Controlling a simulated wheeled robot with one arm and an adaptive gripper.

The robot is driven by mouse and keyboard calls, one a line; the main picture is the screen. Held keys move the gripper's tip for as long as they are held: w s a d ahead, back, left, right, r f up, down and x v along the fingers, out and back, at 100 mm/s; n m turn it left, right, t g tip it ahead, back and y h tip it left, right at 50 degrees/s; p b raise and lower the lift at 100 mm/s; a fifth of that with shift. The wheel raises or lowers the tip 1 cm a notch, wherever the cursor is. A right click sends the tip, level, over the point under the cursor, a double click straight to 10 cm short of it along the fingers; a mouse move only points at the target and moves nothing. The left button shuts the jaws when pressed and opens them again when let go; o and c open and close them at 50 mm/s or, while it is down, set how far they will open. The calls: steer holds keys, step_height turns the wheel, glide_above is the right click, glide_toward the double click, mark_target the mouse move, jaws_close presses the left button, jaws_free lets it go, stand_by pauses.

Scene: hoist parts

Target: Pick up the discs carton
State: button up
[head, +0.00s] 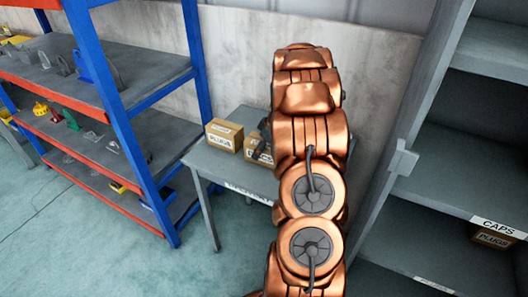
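Two brown cartons stand side by side on a grey table behind my arm. The left carton (224,135) has a white label that seems to read PLUGS. The second carton (254,156) is partly hidden by my arm, and its label is too covered to read for sure. I cannot tell which carton is the discs carton. A dark part that looks like my gripper (265,130) shows at the left edge of my copper arm, close to the second carton. Its fingers are mostly hidden, so its opening and any contact do not show.
The grey table (204,163) has a label on its front edge. A blue and orange rack (128,123) with hoist parts stands at left. A grey cabinet (446,165) at right has a CAPS label and a carton (492,237) on a shelf. Floor is clear front left.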

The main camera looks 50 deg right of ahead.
steer(key=c, duration=1.6)
steer(key=shift+r+p, duration=0.25)
steer(key=shift+p, duration=0.15)
